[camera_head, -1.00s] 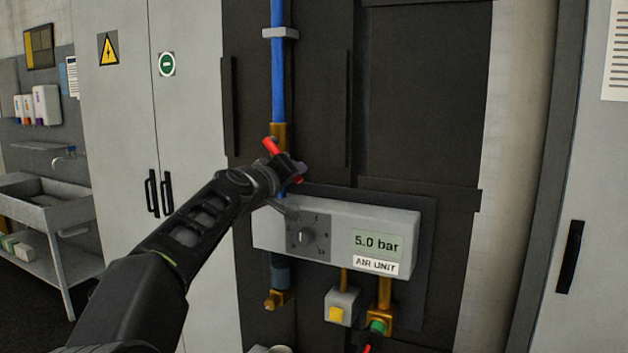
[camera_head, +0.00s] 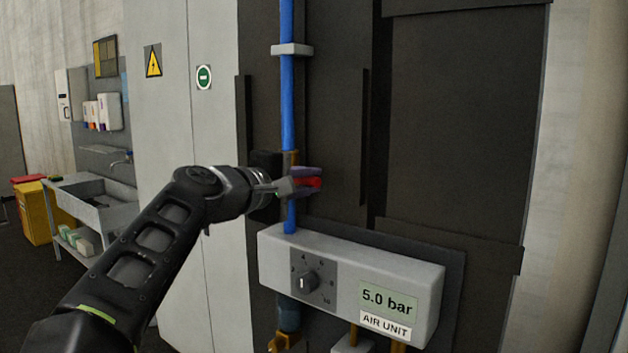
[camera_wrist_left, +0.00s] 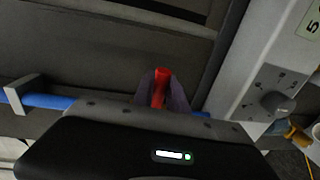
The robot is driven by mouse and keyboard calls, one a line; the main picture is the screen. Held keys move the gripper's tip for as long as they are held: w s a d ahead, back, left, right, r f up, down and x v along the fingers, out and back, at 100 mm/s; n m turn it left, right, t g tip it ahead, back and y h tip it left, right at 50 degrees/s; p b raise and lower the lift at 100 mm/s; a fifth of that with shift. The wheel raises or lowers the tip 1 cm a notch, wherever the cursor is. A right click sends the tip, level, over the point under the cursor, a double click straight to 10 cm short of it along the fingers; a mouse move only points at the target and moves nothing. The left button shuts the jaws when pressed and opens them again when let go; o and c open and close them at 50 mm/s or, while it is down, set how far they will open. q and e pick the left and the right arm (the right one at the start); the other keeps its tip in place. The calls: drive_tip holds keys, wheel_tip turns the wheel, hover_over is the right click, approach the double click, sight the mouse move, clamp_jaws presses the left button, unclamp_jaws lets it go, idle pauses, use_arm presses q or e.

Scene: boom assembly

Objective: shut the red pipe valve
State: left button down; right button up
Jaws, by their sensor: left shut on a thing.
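The red valve handle (camera_head: 314,183) is on the blue vertical pipe (camera_head: 288,95), above the air unit. It points to the right, roughly across the pipe. My left gripper (camera_head: 306,182) is shut on the handle, with a finger on each side of it. In the left wrist view the handle (camera_wrist_left: 160,84) stands up between the two fingers (camera_wrist_left: 161,98), about square to the pipe (camera_wrist_left: 50,101). The brass valve body (camera_head: 291,157) is mostly hidden behind my gripper. My right gripper is not in view.
The white air unit (camera_head: 350,262), with a dial (camera_head: 308,282) and a display reading 5.0 bar (camera_head: 388,301), is just below my gripper. A pipe clamp (camera_head: 291,50) sits above. Grey cabinet doors (camera_head: 180,130) stand to the left. The dark panel to the right is clear.

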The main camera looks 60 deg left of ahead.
use_arm(q)
drive_tip(key=shift+r, duration=0.15)
drive_tip(key=c, duration=1.3)
unclamp_jaws()
drive_tip(key=shift+s+d, duration=0.1)
drive_tip(key=shift+s, duration=0.35)
drive_tip(key=b+v, duration=0.2)
drive_tip(key=v, duration=0.5)
drive_tip(key=shift+w, duration=0.1)
